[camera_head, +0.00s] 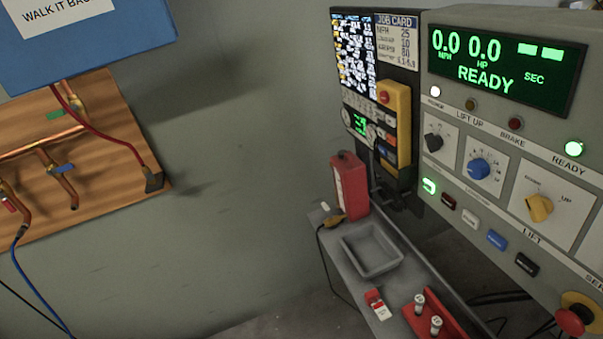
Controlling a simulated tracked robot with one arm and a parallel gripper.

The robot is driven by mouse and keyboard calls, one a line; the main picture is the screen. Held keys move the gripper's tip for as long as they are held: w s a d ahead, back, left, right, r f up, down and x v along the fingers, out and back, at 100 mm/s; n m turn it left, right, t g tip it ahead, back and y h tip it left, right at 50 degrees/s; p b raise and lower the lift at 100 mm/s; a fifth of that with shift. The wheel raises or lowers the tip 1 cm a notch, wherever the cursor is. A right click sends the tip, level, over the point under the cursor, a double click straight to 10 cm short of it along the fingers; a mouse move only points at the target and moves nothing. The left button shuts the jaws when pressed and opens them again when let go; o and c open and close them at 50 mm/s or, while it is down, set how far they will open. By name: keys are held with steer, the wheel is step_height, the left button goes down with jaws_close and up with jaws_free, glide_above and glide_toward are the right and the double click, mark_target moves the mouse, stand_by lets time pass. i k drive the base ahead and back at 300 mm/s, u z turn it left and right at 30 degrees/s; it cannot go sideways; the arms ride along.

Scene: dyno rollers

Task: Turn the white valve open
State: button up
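A wooden board (115,130) with copper pipes (50,142) is on the wall at the left. On it I see small green (56,115), blue (64,168) and red (8,204) pieces at the pipes, which look like valve handles. I cannot make out a white valve; the board is cut off by the left edge and partly covered by a blue box. My gripper is not in view.
The blue box (90,45) hangs over the board's top. A grey control console (455,130) fills the right, its display reading READY. A narrow shelf (350,285) holds a red box (349,185) and grey tray (371,250). Bare wall lies between.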

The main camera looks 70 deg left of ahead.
mark_target(324, 205)
steer(key=u, duration=2.35)
steer(key=k, duration=0.75)
steer(key=z, duration=0.55)
steer(key=i, duration=1)
steer(key=z, duration=0.05)
steer(key=k, duration=0.6)
